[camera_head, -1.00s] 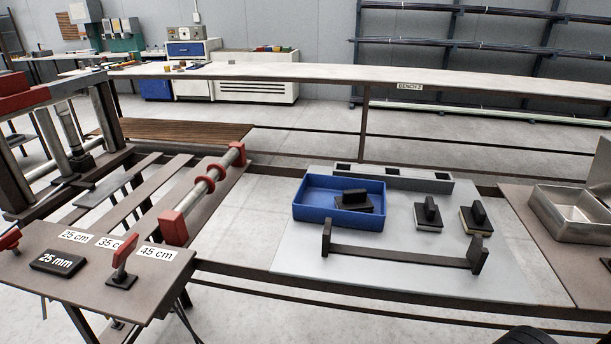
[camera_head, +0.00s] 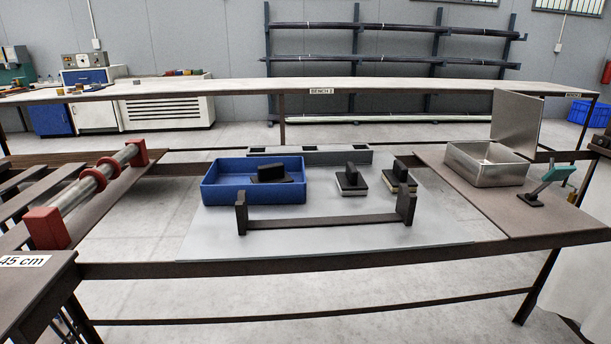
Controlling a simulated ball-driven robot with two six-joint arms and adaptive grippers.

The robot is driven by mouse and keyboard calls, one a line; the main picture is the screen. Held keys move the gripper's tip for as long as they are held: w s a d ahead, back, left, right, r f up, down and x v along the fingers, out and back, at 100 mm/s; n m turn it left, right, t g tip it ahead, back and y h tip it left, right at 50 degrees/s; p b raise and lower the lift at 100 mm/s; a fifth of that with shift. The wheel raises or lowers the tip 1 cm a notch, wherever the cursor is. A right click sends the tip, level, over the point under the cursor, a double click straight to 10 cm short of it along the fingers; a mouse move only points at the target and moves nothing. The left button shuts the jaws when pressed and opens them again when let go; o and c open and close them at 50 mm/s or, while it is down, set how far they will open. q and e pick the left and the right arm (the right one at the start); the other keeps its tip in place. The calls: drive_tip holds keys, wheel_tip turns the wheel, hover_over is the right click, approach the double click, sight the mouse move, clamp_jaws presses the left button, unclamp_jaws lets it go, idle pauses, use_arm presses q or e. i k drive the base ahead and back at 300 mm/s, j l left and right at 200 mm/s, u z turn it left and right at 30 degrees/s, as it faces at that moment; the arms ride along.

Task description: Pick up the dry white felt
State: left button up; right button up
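Three black-handled pads are on the light grey sheet area. One pad with a whitish underside (camera_head: 351,187), which looks like the white felt, stands upright just right of the blue tray. A second pad with a yellowish underside (camera_head: 400,186) stands to its right. A third, all-dark pad (camera_head: 271,177) sits inside the blue tray (camera_head: 225,190). Whether any pad is dry or wet cannot be told. Neither of my grippers shows in the head view, and no gripper touches the pads.
A low dark bar with upright ends (camera_head: 325,221) stands in front of the pads. A grey slotted block (camera_head: 323,155) lies behind them. An open metal box (camera_head: 487,172) and a teal-handled lever (camera_head: 549,181) are right. A roller with red ends (camera_head: 97,185) is left.

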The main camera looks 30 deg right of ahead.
sight(350, 182)
drive_tip(key=z, duration=1.25)
